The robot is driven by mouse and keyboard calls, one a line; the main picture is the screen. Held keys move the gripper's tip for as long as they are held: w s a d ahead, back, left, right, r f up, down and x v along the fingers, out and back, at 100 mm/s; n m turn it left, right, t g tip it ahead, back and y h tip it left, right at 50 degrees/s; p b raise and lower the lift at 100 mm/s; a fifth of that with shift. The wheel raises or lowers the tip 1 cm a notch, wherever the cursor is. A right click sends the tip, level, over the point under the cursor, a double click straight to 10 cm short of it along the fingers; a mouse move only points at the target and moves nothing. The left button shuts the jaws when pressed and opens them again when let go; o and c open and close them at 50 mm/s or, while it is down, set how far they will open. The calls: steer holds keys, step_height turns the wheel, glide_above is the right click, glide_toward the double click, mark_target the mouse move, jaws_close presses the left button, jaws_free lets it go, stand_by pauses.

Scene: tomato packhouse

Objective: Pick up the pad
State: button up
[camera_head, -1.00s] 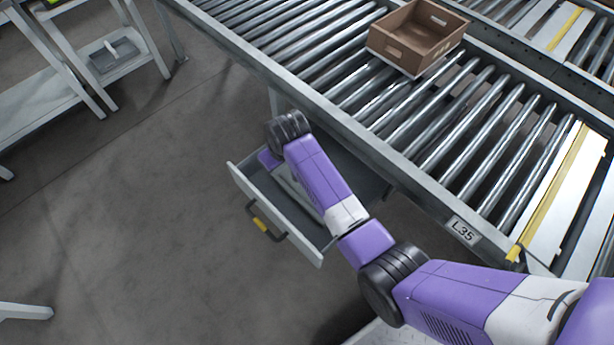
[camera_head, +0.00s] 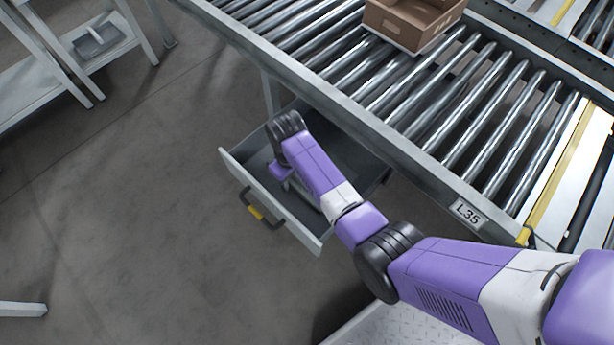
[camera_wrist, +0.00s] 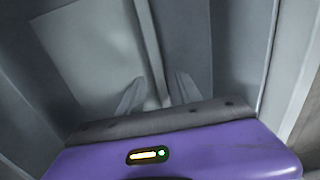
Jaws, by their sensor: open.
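The open drawer (camera_head: 235,172) hangs under the conveyor, with my arm reaching down into it. In the wrist view, a pale flat rectangle (camera_wrist: 85,50), which looks like the pad, lies on the drawer floor at upper left. My gripper (camera_wrist: 157,88) is open, its two fingers apart and pointing into the drawer. A thin upright ridge or divider (camera_wrist: 148,40) runs between the fingers, just right of the pale rectangle. I see nothing held.
The drawer's walls stand close around my gripper; one side wall (camera_wrist: 285,60) shows at right in the wrist view. The roller conveyor (camera_head: 400,105) overhangs the drawer's back and carries a brown crate (camera_head: 405,27). Open floor (camera_head: 130,210) lies left. A shelf rack (camera_head: 45,95) stands upper left.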

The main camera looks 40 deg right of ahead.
steer(key=shift+f, duration=0.4)
jaws_close()
steer(key=shift+r, duration=0.15)
